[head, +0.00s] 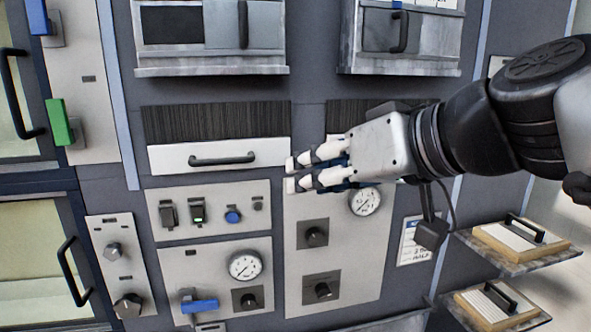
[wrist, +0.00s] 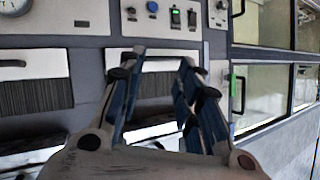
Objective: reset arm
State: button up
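My gripper (head: 290,176) is in front of the middle of the panel wall in the head view, reaching in from the right. Its fingers point left, near the right end of a white drawer (head: 175,160) with a black handle. In the wrist view the two blue-lined fingers stand apart with a gap between them, and my gripper (wrist: 161,60) is open and empty. The picture there is turned over, with the switch panel (wrist: 155,18) at the top. No contact with the wall can be made out.
Pressure gauges (head: 245,266), dark knobs (head: 317,235) and a switch row (head: 213,213) cover the wall below my gripper. Glass-fronted doors (head: 40,250) stand at the left. Two shelves with handled blocks (head: 515,240) jut out at the lower right. Metal-framed boxes (head: 210,70) project above.

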jog(key=s+d+f+m+g+h+b, duration=0.1)
jog(key=s+f, duration=0.4)
jog(key=f, duration=0.7)
jog(key=s+d+f+m+g+h+b, duration=0.2)
jog(key=s+d+f, duration=0.4)
jog(key=f, duration=0.7)
jog(key=s+d+f+m+g+h+b, duration=0.2)
jog(key=s+d+f+h+b, duration=0.2)
jog(key=f, duration=0.8)
jog(key=shift+s+f+h, duration=0.25)
jog(key=shift+s+h, duration=0.45)
jog(key=shift+s, duration=0.35)
